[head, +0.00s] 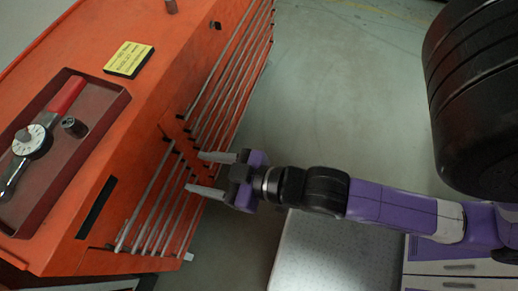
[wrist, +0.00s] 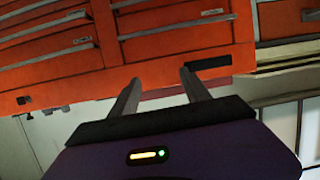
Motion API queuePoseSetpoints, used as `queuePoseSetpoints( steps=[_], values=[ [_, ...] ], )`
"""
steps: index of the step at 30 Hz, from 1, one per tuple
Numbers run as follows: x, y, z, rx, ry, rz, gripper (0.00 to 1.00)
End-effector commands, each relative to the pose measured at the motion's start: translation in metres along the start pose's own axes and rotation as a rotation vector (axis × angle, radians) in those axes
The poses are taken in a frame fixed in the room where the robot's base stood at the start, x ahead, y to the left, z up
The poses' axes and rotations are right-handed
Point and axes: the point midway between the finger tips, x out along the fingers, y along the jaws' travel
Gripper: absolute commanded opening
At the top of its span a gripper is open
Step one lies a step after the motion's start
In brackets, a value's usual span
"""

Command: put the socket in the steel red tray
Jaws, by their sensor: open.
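A small dark socket (head: 74,127) lies inside the steel red tray (head: 108,112), near the tray's right wall. The tray sits on top of the orange tool cabinet at the left of the head view. My gripper (head: 194,172) is open and empty, well to the right of the tray, beside the cabinet's drawer front. In the wrist view my gripper (wrist: 160,77) shows two spread fingers pointing at the cabinet, with nothing between them.
A dial torque wrench (head: 32,141) with a red handle lies in the tray. Drawer handles (head: 150,210) stick out near my gripper. Grey floor (head: 325,80) is clear.

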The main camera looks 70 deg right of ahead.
Motion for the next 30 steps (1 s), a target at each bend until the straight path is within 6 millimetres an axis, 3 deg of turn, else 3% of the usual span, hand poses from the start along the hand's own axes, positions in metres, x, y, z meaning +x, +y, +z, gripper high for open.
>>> queuePoseSetpoints(
  steps=[1, 6, 12, 17, 30],
  values=[
    [-0.019, 0.001, 0.012, 0.004, -0.008, 0.001, 0.55],
    [-0.076, 0.003, 0.028, 0.023, 0.015, 0.008, 0.55],
    [-0.123, 0.006, 0.030, 0.039, 0.041, 0.026, 0.55],
    [-0.136, 0.007, 0.028, 0.043, 0.052, 0.033, 0.55],
    [-0.137, 0.007, 0.028, 0.043, 0.054, 0.033, 0.55]
  ],
)
